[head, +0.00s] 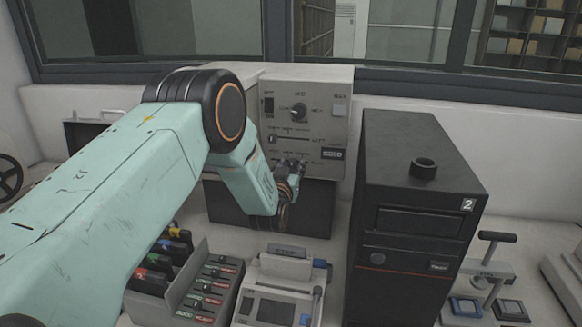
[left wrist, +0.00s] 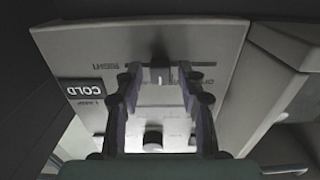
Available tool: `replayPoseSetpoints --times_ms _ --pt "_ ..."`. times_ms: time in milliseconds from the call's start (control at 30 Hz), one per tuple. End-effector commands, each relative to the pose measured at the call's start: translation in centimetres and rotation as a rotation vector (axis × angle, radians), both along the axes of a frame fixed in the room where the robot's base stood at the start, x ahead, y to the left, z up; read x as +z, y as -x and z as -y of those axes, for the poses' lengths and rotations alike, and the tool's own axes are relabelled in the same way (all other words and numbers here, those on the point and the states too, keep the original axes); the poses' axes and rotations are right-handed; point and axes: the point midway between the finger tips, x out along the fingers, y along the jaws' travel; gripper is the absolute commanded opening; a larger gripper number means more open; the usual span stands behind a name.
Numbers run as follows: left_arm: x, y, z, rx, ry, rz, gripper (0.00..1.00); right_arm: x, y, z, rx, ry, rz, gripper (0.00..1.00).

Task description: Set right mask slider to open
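The pale press control panel (head: 320,115) stands against the back wall. My left gripper (head: 290,170) is in front of its lower part and hides what is behind it in the head view. In the left wrist view the panel is upside down, and the left gripper (left wrist: 158,82) is open. The black right mask slider knob (left wrist: 158,74), near the "RIGHT" label, shows between its spread fingertips; I see no finger touching it. Another black knob (left wrist: 153,139) shows nearer the palm. My right gripper is not in view.
A tall black unit (head: 415,190) marked 2 stands close right of the panel. The left slider (head: 274,139) and a "COLD" sign (head: 333,154) are close to the gripper.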

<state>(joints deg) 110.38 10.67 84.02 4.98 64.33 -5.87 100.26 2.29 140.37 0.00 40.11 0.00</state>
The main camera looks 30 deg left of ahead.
Motion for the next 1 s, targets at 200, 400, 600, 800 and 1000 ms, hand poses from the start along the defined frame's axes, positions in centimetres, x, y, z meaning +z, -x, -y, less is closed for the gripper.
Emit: replayPoseSetpoints --times_ms 200,400,600,800,1000 --pt "0.00 0.02 -0.01 0.000 0.000 0.000 0.18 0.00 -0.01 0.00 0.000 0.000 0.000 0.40" --pt "0.03 0.03 0.00 0.000 0.000 0.001 0.01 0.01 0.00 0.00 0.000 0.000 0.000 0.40" --pt "0.05 0.00 0.00 0.000 0.000 0.001 0.00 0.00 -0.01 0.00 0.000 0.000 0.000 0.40" --pt "0.08 -0.01 0.00 0.000 0.000 0.001 0.00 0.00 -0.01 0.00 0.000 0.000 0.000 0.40" --pt "0.09 0.17 -0.92 0.003 0.000 0.002 0.00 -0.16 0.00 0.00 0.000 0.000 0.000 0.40"
